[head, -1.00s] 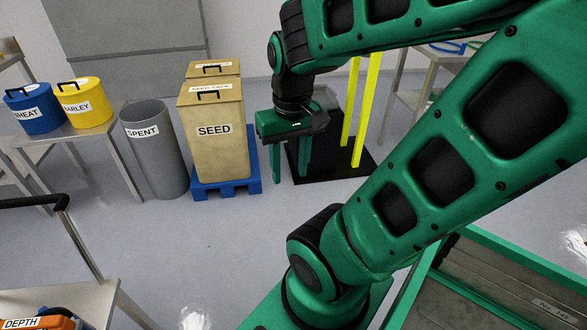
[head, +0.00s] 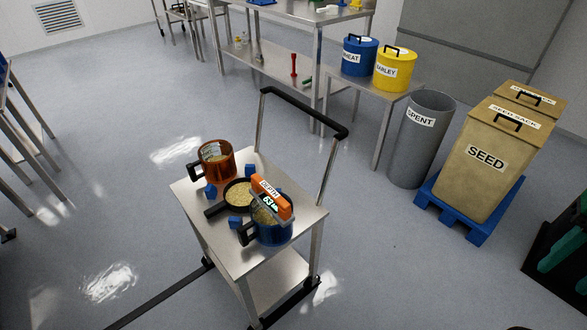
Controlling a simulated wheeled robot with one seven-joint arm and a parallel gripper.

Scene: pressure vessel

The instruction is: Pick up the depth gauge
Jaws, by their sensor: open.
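The depth gauge (head: 271,200) is orange, with a white DEPTH label and a lit display reading about 63. It sits across the top of a blue handled jug (head: 272,233) on a small steel cart (head: 298,228). Its lower part is hidden in or behind the jug.
The cart also holds an orange jug (head: 216,160), a black pan (head: 238,194) of grain and several small blue blocks. A black push handle (head: 305,112) rises behind. A grey SPENT bin (head: 421,140) and SEED sack (head: 490,155) stand right. Floor between is clear.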

